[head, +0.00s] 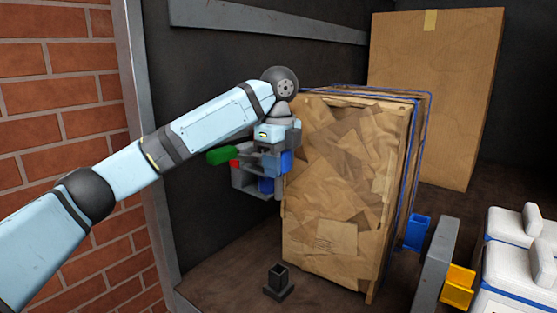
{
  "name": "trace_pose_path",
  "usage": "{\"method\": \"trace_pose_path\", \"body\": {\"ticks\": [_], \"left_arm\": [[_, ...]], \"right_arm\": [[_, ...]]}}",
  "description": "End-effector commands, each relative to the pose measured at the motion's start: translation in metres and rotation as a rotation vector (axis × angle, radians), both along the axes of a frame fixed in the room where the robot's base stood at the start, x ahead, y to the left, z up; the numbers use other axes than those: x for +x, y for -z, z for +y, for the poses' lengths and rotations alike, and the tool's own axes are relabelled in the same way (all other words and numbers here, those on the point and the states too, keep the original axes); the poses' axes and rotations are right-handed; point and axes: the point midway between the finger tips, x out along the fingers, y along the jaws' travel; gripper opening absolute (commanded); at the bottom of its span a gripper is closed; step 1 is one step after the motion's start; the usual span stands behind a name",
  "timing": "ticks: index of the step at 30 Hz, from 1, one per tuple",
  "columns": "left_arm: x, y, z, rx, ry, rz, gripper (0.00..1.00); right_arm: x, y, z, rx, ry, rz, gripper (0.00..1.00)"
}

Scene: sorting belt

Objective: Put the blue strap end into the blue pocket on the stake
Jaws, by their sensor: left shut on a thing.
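My left gripper (268,158) is at the left side of the tall wrapped package, shut on a small blue piece (286,161), which I take for the blue strap end. Thin blue strap lines (412,150) run over the package's top and down its right edge. Close below the gripper is a grey fixture (245,181) with a green part, a small red part and a blue part (266,186); overlap hides whether they touch. A grey stake (437,262) stands right of the package, with a blue pocket (418,232) and a yellow pocket (458,287). My right gripper is out of view.
The brown wrapped package (340,190) fills the middle. A taller carton (435,90) stands behind it. A small dark square socket (278,283) sits on the floor in front. White containers (520,265) are at the right. A brick wall (55,110) and grey post border the left.

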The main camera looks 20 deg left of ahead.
Motion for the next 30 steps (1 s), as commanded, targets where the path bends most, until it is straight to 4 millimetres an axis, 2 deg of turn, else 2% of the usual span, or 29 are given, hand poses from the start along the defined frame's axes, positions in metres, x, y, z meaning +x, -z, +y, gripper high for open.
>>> {"method": "trace_pose_path", "body": {"ticks": [1,15,30], "left_arm": [[0.000,-0.010,0.000,0.000,0.000,0.000,0.04],[0.000,-0.044,0.000,-0.001,0.001,-0.001,0.04],[0.000,-0.046,0.000,0.000,0.000,-0.001,0.04]], "right_arm": [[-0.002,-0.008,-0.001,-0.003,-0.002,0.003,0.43],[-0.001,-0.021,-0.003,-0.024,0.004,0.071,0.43],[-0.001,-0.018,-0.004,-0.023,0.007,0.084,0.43]]}}
